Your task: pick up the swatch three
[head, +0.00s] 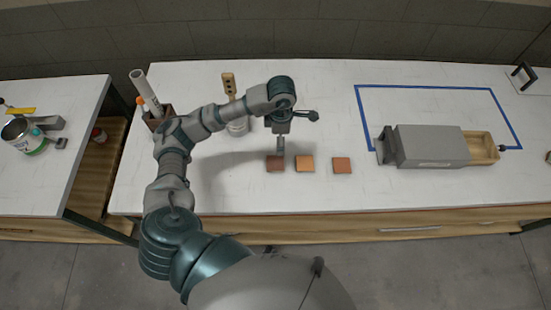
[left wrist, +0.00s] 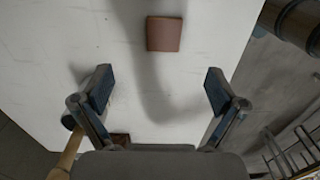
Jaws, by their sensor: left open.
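Three small square swatches lie in a row on the white worktop in the head view: a dark brown one (head: 275,163) at left, an orange-tan one (head: 305,163) in the middle and an orange-brown one (head: 341,165) at right. No number shows on them, so I cannot tell which is swatch three. My left gripper (head: 281,146) hangs above the left end of the row. In the left wrist view it (left wrist: 159,90) is open and empty, its fingers apart. One reddish-brown swatch (left wrist: 164,34) lies beyond the fingertips, apart from them. My right gripper is not in view.
A holder with rolled items (head: 158,120) and a brush (head: 229,86) stand at left. The worktop (head: 240,190) before the swatches is clear.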

